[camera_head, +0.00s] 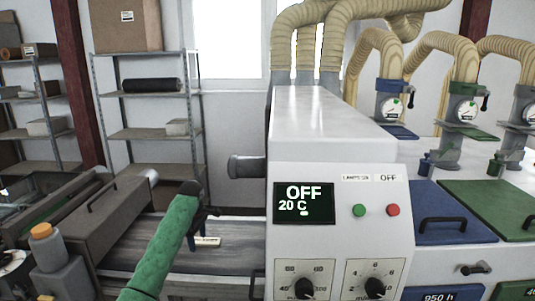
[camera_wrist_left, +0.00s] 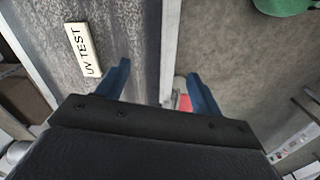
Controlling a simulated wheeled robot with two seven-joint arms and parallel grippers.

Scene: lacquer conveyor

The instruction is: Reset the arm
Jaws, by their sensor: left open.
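My left arm, in a green sleeve, comes up from the bottom of the head view. My left gripper (camera_head: 200,226) hangs over the conveyor belt (camera_head: 150,258), partly hidden behind the arm. In the left wrist view its two blue fingers (camera_wrist_left: 158,72) are spread apart with nothing held between them. A small white plate marked "UV TEST" (camera_wrist_left: 82,50) lies on the grey belt, left of the fingers and apart from them. It also shows in the head view (camera_head: 207,241) just below the gripper. My right gripper is in neither view.
A white machine (camera_head: 340,190) with a display reading "OFF 20 C", buttons and dials stands right of the arm. A grey box with a handle (camera_head: 105,215) is left of the belt. Blue (camera_head: 440,235) and green (camera_head: 500,200) lids are at the right. Shelves (camera_head: 150,90) stand behind.

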